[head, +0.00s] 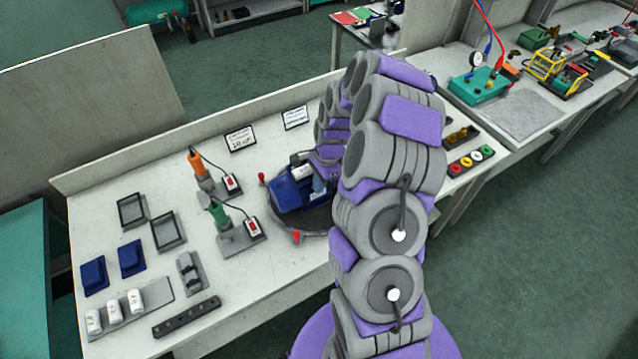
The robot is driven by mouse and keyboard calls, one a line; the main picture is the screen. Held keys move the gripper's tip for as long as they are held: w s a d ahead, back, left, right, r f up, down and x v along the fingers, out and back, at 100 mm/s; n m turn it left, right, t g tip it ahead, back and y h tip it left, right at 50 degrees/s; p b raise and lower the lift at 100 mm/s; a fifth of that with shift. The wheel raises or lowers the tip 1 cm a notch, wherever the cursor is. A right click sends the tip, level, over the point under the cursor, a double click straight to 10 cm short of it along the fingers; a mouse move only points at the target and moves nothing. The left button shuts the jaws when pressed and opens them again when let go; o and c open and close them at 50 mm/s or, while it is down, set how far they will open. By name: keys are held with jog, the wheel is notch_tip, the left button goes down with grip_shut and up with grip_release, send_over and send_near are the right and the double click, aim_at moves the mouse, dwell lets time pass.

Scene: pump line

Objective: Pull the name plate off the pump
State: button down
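A blue pump (290,193) sits on a dark round turntable (310,222) with red knobs, near the middle of the bench. A pale patch (319,186) shows on the pump's right side; I cannot tell whether it is the name plate. My grey and purple arm reaches over the bench and bends down to the pump. My gripper (322,170) is at the pump's upper right side, mostly hidden by the arm. Its fingers are too small and covered to tell whether they are open, shut or touching the pump.
Left of the turntable stand an orange-handled tool (199,168) and a green-handled tool (220,215), each with a switch box. Blue housings, black frames and white parts fill the bench's left. A tray of coloured rings (470,160) lies to the right. Two signs stand behind.

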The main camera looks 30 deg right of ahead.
jog(key=shift+w+r, duration=0.1)
jog(key=shift+r, duration=0.1)
dwell(0.3)
jog(key=shift+a+p+v, duration=0.2)
jog(key=shift+p+v, duration=0.3)
jog(key=shift+v, duration=0.45)
jog(key=shift+a+p+v, duration=0.2)
jog(key=shift+p+v, duration=0.3)
jog(key=shift+v, duration=0.45)
jog(key=shift+r, duration=0.1)
